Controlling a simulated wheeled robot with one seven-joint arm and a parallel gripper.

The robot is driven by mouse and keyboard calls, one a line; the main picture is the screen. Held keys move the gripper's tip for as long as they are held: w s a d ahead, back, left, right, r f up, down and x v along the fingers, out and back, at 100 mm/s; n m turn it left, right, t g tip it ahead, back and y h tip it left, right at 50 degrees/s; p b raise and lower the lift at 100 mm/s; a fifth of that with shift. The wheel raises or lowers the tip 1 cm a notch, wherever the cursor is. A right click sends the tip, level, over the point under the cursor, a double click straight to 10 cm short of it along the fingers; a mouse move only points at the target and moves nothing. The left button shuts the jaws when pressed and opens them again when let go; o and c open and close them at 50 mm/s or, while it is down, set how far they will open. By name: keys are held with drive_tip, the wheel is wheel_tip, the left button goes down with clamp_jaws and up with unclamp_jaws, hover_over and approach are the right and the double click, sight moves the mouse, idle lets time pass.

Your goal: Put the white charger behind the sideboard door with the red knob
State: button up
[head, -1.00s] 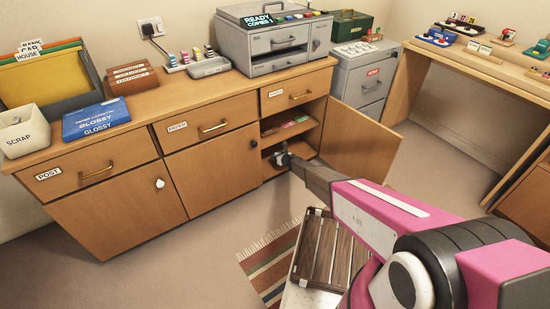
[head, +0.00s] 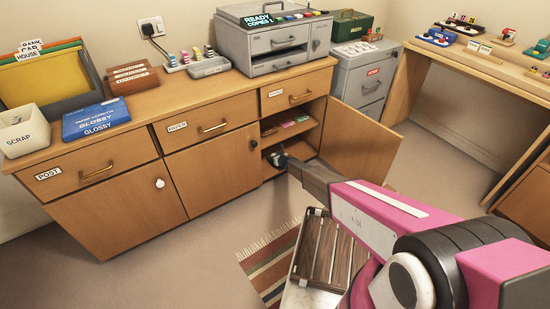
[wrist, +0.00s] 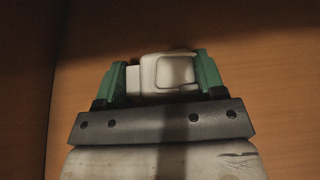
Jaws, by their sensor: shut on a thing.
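The white charger (wrist: 168,72) sits between the two green fingers of my gripper (wrist: 162,75) in the wrist view, and the fingers are shut on it. In the head view my gripper (head: 277,157) reaches into the open right compartment of the wooden sideboard (head: 215,150), below its inner shelf (head: 292,129); the charger is hard to make out there. The open door (head: 360,142) swings out to the right; its knob is hidden. The left door has a white knob (head: 160,184), the middle door a dark knob (head: 253,143). No red knob shows.
The inner shelf holds small coloured items. A wooden slatted crate (head: 325,252) and a striped rug (head: 268,268) lie on the floor beneath my arm. A grey cabinet (head: 362,82) stands behind the open door. The floor before the left doors is clear.

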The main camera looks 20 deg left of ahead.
drive_tip(key=o, duration=0.9)
drive_tip(key=shift+f, duration=0.1)
drive_tip(key=shift+o, duration=0.2)
drive_tip(key=shift+r, duration=0.25)
drive_tip(key=v, duration=1.2)
drive_tip(key=s+d+r+m+h, duration=0.2)
drive_tip(key=d+r+m+h, duration=0.3)
drive_tip(key=d+r+m, duration=0.85)
drive_tip(key=s+d+r+m+h, duration=0.4)
drive_tip(key=d+r+m, duration=0.6)
drive_tip(key=d, duration=0.7)
drive_tip(key=s+d+r+m+g, duration=0.3)
drive_tip(key=s+d+r+m, duration=0.2)
drive_tip(key=s, duration=0.4)
drive_tip(key=s+d+r+m+g, duration=0.2)
drive_tip(key=s+d+r+m, duration=0.3)
drive_tip(key=s+r+m, duration=0.2)
drive_tip(key=s+d+r+m+g+h, duration=0.1)
drive_tip(key=s+d+r+m+g, duration=0.2)
drive_tip(key=s+m, duration=0.7)
wheel_tip(320, 180, up, 3)
drive_tip(key=s+d, duration=0.2)
drive_tip(key=shift+d+g, duration=0.3)
